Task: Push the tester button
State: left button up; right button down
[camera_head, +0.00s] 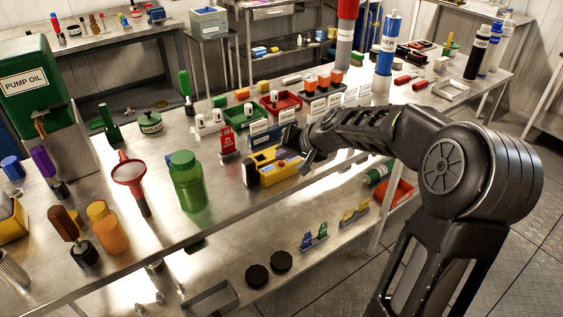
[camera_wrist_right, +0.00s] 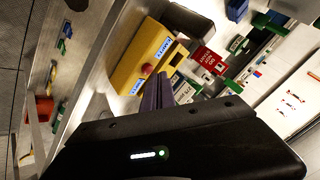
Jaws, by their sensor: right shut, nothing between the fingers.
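The tester (camera_head: 268,177) is a yellow box on the near edge of the steel bench in the head view, with a black part at its left end. In the right wrist view the tester (camera_wrist_right: 130,72) shows blue-and-white labels and a small red button (camera_wrist_right: 147,69) on its face. My right gripper (camera_head: 289,143) is over the tester's far side. In the wrist view its fingers (camera_wrist_right: 165,78) are shut and empty, pointing at the tester close beside the red button; contact cannot be told. My left gripper is not in view.
A red tag stand (camera_head: 228,144) stands left of the tester, and a green bottle (camera_head: 188,182) farther left. Green and red bins (camera_head: 280,103) and small labelled stands are behind. A red funnel (camera_head: 129,172) and a pump oil tank (camera_head: 30,85) are at the left.

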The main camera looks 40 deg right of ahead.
jog(key=shift+f+b, duration=0.45)
dwell(0.4)
jog(key=shift+r, duration=0.15)
jog(key=shift+r+p, duration=0.6)
jog(key=shift+r, duration=0.25)
notch_tip(320, 180, up, 6)
jog(key=p, duration=0.4)
dwell(0.5)
